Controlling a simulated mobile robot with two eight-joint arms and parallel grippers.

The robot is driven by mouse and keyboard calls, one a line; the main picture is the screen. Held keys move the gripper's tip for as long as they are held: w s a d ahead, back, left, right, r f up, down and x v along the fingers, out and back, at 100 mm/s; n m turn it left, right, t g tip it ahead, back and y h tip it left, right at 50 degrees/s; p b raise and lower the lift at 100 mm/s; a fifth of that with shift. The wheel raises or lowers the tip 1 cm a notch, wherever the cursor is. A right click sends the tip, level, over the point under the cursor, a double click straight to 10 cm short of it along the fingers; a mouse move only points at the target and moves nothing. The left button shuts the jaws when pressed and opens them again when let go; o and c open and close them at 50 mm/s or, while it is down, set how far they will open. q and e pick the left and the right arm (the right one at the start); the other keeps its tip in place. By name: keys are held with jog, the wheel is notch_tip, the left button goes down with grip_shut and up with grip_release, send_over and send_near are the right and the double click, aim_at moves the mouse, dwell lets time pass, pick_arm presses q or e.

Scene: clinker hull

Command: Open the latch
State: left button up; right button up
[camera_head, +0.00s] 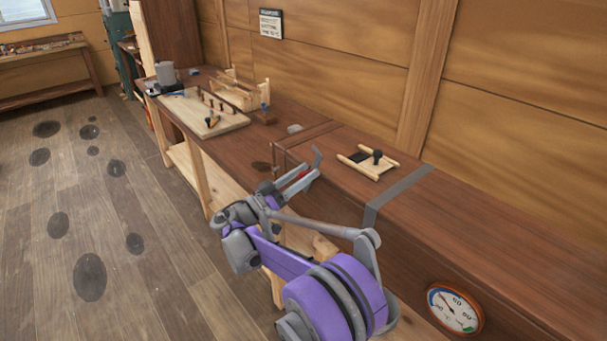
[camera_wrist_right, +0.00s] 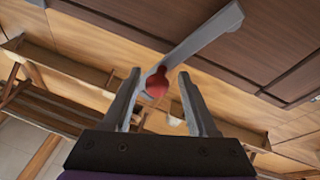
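The latch is a grey metal lever (camera_wrist_right: 198,38) with a red knob (camera_wrist_right: 157,82) at its lower end, at the near edge of the long dark wooden box (camera_head: 480,215). In the head view the lever (camera_head: 317,157) stands up at a tilt, with a little red showing beside my fingers. My right gripper (camera_head: 303,178) is open. In the right wrist view its two fingers (camera_wrist_right: 159,76) stand on either side of the red knob, with a visible gap on each side. My left gripper is not in view.
A small wooden frame with a dark knob (camera_head: 375,160) lies on the box top, near a grey strap (camera_head: 395,195). A round gauge (camera_head: 455,308) is on the box front. A bench (camera_head: 190,88) with a tool board and a grey mug (camera_head: 166,74) stands beyond.

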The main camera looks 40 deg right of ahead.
jog(key=shift+a, duration=0.1)
jog(key=b+v, duration=0.1)
jog(key=v, duration=0.9)
jog(key=shift+a, duration=0.3)
